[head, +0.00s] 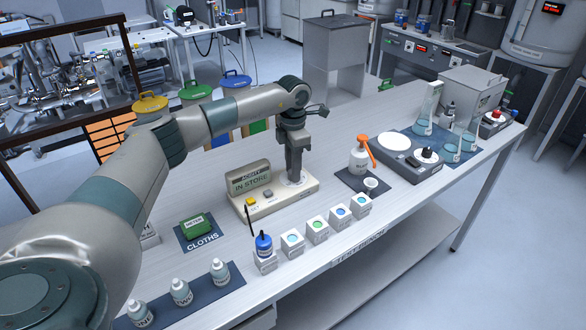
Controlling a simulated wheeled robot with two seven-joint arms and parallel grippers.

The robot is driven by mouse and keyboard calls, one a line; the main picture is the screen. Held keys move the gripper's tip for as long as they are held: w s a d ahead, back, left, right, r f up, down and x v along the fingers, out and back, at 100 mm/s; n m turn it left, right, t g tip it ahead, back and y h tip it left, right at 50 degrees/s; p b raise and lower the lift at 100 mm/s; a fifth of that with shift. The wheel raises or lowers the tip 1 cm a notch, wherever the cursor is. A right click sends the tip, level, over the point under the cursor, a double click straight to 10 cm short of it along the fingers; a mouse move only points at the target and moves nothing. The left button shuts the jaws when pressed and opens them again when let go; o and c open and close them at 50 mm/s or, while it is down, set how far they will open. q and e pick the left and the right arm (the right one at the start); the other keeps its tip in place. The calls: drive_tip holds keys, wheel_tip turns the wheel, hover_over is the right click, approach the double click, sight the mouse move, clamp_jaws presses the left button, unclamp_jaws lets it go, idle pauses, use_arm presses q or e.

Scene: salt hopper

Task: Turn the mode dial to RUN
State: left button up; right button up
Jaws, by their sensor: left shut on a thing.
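The acidity meter (283,203) is a beige box on the bench, with a tilted grey display (249,178) that reads "ACIDITY IN STORE". A yellow button (251,200) and a grey button (268,193) are on its top. My left gripper (294,177) points straight down onto the right part of the meter, over a pale round dial face. It is shut on the mode dial there. The gripper hides the dial's knob, and its marks are too small to read. My right gripper is not in view.
A green pack (196,224) lies on the cloths mat at left.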

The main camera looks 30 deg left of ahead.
use_arm(q)
drive_tip(key=shift+r, duration=0.1)
drive_tip(key=o, duration=1.1)
drive_tip(key=shift+c, duration=0.2)
wheel_tip(320, 180, up, 7)
drive_tip(key=b, duration=0.2)
drive_tip(key=shift+w+r+b, duration=0.1)
drive_tip(key=shift+r+b, duration=0.1)
drive_tip(key=shift+b, duration=0.1)
wheel_tip(320, 180, up, 10)
drive_tip(key=b, duration=0.2)
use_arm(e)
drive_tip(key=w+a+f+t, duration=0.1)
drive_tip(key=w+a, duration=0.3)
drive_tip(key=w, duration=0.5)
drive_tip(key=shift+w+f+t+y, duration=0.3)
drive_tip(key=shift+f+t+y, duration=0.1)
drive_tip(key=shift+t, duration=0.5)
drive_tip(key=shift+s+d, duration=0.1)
